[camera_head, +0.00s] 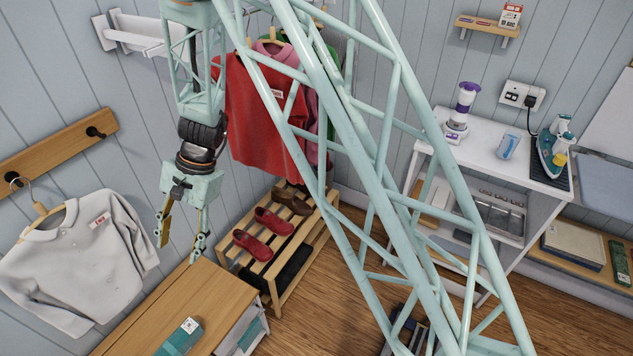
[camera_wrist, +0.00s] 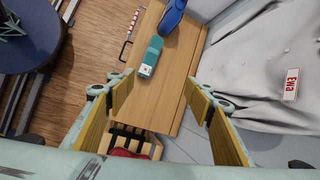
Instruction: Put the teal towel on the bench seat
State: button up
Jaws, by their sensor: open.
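A teal oblong item with a white tag (camera_head: 180,338) lies on a wooden top that looks like the bench seat (camera_head: 165,292). It may be the folded teal towel, but I cannot tell for sure. It also shows in the wrist view (camera_wrist: 152,57), ahead of the fingers on the same wooden top (camera_wrist: 178,85). My gripper (camera_head: 181,232) hangs above the far end of the bench, pointing down. In the wrist view my gripper (camera_wrist: 150,95) has its fingers wide apart with nothing between them.
A slatted shoe rack (camera_head: 275,250) with red shoes (camera_head: 262,230) stands beyond the bench. A grey shirt (camera_head: 80,255) hangs at left, red clothing (camera_head: 262,115) behind. A blue item (camera_wrist: 172,17) lies farther along the bench. A white table (camera_head: 495,145) holds an iron (camera_head: 555,145) at right.

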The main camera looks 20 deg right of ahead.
jog(key=s+d+r+n+t+h, duration=0.15)
jog(key=s+d+r, duration=0.25)
jog(key=d+r, duration=0.75)
jog(key=s+d+r+n+t+y, duration=0.15)
jog(key=s+d+r, duration=0.25)
jog(key=d+r, duration=0.75)
jog(key=s+d+r+n+t+h, duration=0.1)
jog(key=s+d+r+h, duration=0.1)
jog(key=s+d+r, duration=0.5)
jog(key=s+d+r+n+t+h, duration=0.2)
jog(key=s+d+r, duration=0.5)
jog(key=s+d, duration=0.5)
jog(key=s+h, duration=0.1)
jog(key=s, duration=0.3)
jog(key=shift+s+r, duration=0.15)
jog(key=shift+r, duration=0.05)
notch_tip(320, 180, down, 12)
jog(key=b, duration=1.2)
jog(key=shift+t, duration=0.3)
jog(key=shift+r, duration=0.15)
